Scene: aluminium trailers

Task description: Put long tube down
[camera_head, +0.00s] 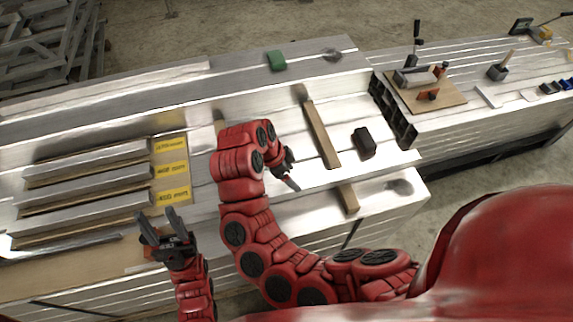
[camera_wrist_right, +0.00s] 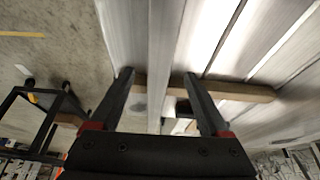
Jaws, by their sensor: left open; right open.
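Several long metal tubes (camera_head: 85,178) lie side by side on the work surface at the left in the head view, beside yellow length labels (camera_head: 172,170). I cannot tell which one is the long tube of the task. My left gripper (camera_head: 157,213) is open and empty, near the right ends of the tubes. My right gripper (camera_head: 293,172) is open above the aluminium surface in the middle. In the right wrist view its two fingers (camera_wrist_right: 160,78) stand apart, with metal profiles and a wooden strip (camera_wrist_right: 235,90) behind them. I see no tube gripped.
A wooden strip (camera_head: 321,135) and a black block (camera_head: 365,142) lie right of my right gripper. A green block (camera_head: 277,60) sits at the back. A clamp fixture on a wooden board (camera_head: 440,98) stands further right. Metal frames (camera_head: 45,45) are stacked at the far left.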

